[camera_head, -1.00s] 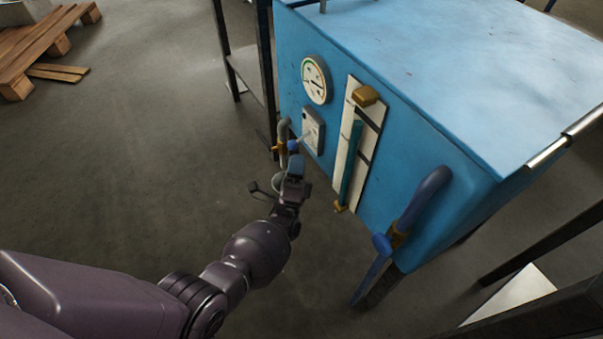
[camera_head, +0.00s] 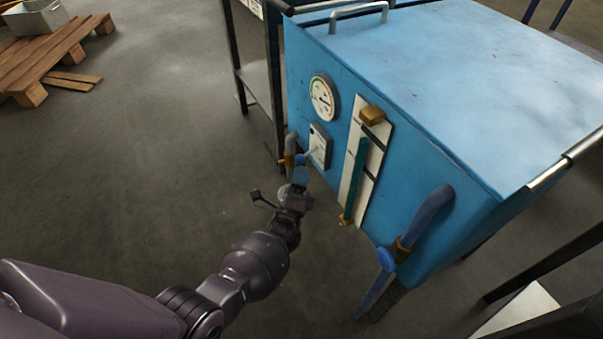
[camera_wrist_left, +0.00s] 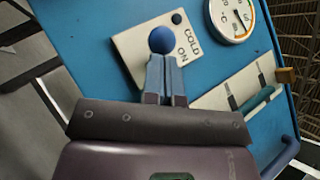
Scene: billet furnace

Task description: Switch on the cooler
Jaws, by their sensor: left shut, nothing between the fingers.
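The cooler is a blue box (camera_head: 460,75) with a round gauge (camera_head: 322,98) and a light switch plate (camera_head: 319,140) on its front. A short lever with a blue ball knob (camera_head: 300,160) sticks out from the plate. In the left wrist view the plate (camera_wrist_left: 130,48) reads "COLD" and "ON", and the knob (camera_wrist_left: 162,39) sits right at the fingertips. My left gripper (camera_head: 301,175) is shut, with its blue fingers together just below the knob. I cannot tell whether they touch it. The gripper (camera_wrist_left: 166,62) hides the lower part of the plate. My right gripper is not in view.
A sight tube on a white strip (camera_head: 376,153) is right of the plate. A grey pipe with a brass valve (camera_head: 288,160) is beside the knob. A larger blue pipe (camera_head: 428,213) projects at the lower right. Wooden pallets (camera_head: 45,60) lie far left; the floor between is clear.

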